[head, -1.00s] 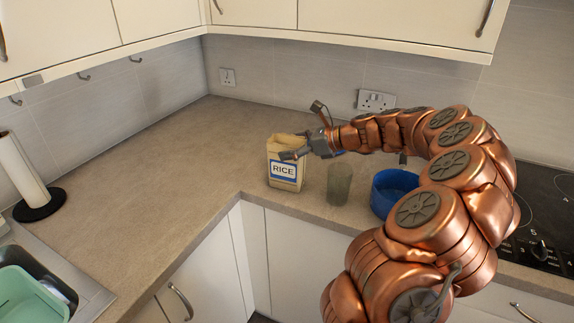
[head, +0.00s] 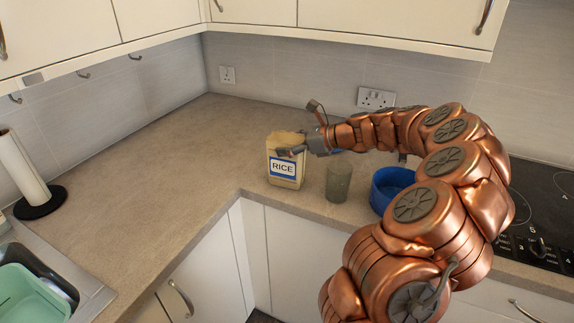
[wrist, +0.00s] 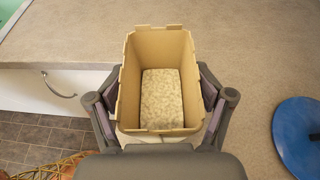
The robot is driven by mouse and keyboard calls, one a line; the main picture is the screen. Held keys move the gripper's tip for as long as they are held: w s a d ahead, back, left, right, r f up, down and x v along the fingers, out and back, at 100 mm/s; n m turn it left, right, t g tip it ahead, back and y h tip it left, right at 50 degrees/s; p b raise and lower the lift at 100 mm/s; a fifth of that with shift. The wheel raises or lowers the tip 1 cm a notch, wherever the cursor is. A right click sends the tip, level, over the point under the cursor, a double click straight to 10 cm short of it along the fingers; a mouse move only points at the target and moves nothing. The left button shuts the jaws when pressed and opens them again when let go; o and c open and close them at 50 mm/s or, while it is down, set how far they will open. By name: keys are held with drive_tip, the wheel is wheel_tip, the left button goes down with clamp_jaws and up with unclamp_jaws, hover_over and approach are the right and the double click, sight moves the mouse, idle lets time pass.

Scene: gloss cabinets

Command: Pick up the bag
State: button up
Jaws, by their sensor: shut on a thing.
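The bag (head: 284,168) is a tan paper bag with a blue-edged RICE label, upright near the counter's front edge in the head view. In the wrist view the open-topped bag (wrist: 158,48) shows pale rice inside. My gripper (head: 292,146) reaches it from the right and is shut on its upper part. In the wrist view the fingers of my gripper (wrist: 158,98) press on the bag's left and right sides. I cannot tell whether its base touches the counter.
A grey-green cup (head: 339,181) stands just right of the bag. A blue bowl (head: 383,200) is further right, before the black hob (head: 540,215). A paper towel roll (head: 22,172) and sink (head: 92,297) are at the left. The counter (head: 180,160) left of the bag is clear.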

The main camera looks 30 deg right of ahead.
drive_tip(key=shift+f, duration=0.1)
drive_tip(key=c, duration=0.4)
